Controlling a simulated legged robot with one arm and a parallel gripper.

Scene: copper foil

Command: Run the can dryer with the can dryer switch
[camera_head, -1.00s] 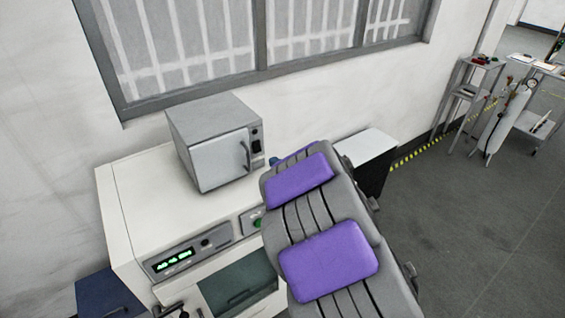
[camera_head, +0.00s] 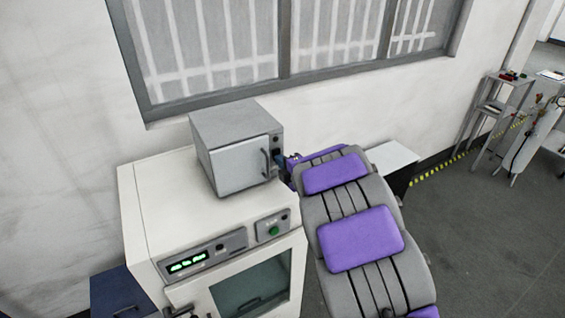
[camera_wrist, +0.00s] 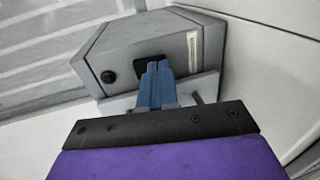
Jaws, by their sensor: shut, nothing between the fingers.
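A small grey box with a door handle, probably the can dryer (camera_head: 230,160), stands on a white cabinet. The right strip of its front carries a dark switch (camera_head: 276,153) below a small round dark knob. In the wrist view the grey box (camera_wrist: 150,40) shows the round knob at left and the dark switch (camera_wrist: 146,64) in the middle. My gripper (camera_wrist: 158,66) is shut and empty, its blue fingertips at the switch and partly covering it. Whether they touch it I cannot tell. In the head view, the gripper is mostly behind my purple and grey arm.
The white cabinet (camera_head: 150,200) has a lit green display (camera_head: 188,262), a green button (camera_head: 273,231) and a glass door. A blue box (camera_head: 120,295) stands at its left. A wall and window are behind. Open floor (camera_head: 470,250) lies at right, with a cart and gas cylinder beyond.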

